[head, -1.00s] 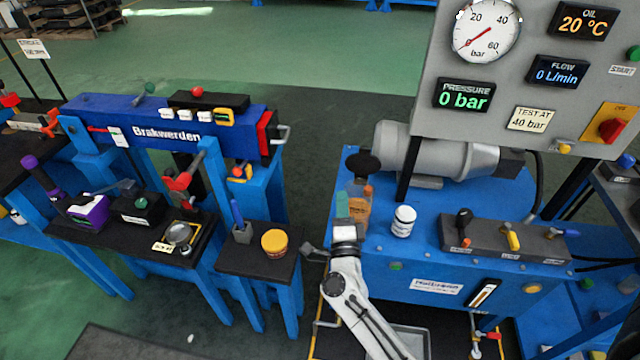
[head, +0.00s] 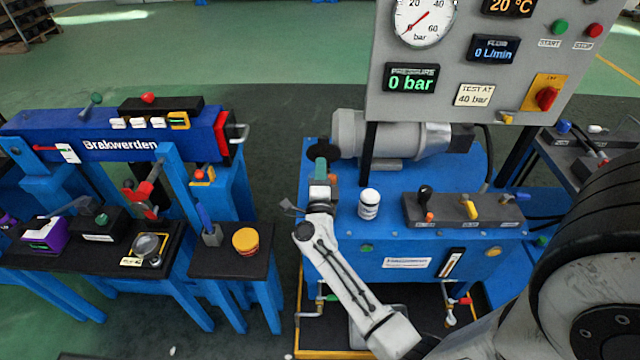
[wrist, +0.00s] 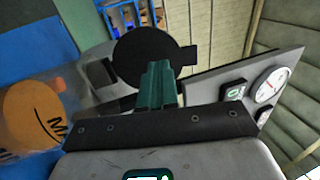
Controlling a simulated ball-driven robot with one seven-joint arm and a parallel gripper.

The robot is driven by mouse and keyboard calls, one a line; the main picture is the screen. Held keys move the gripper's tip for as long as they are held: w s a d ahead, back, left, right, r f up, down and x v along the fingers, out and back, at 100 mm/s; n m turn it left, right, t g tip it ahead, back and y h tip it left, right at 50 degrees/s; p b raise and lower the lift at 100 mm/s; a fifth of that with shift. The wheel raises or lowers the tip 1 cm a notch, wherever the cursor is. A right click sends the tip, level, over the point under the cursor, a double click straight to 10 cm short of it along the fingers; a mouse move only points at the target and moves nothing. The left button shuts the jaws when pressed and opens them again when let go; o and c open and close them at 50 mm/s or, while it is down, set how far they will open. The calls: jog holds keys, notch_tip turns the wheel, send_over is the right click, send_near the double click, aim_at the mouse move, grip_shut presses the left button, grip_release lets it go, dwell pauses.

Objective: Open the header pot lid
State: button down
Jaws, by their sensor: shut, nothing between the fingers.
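A round black disc with a small side tab, which looks like the header pot lid (head: 322,149), is at the back left of the blue bench. It also shows in the wrist view (wrist: 146,55), just beyond my fingers. How it joins the pot is hidden. My gripper (head: 320,165) has green fingers, shut and empty, just in front of and below the disc in the head view. In the wrist view my fingers (wrist: 158,85) overlap the disc's lower edge; I cannot tell whether they touch. An orange-labelled container (wrist: 35,115) is at the left of the wrist view.
A grey motor (head: 385,137) lies behind and right of the disc. A white bottle (head: 369,204) and a lever block (head: 463,208) stand on the blue bench (head: 385,250). The gauge panel (head: 465,65) rises above it. A yellow-lidded jar (head: 245,241) is on the left stand.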

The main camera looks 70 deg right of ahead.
aim_at(321, 149)
jog(key=shift+x, duration=1.25)
jog(key=shift+w+d+r+p, duration=0.15)
jog(key=shift+r+p, duration=0.25)
jog(key=shift+p, duration=0.65)
jog(key=p, duration=0.2)
jog(key=y+p, duration=0.1)
jog(key=p, duration=0.1)
jog(key=shift+w+d+r, duration=0.15)
jog(key=shift+d+r, duration=0.2)
jog(key=shift+d, duration=0.05)
jog(key=shift+x, duration=1.05)
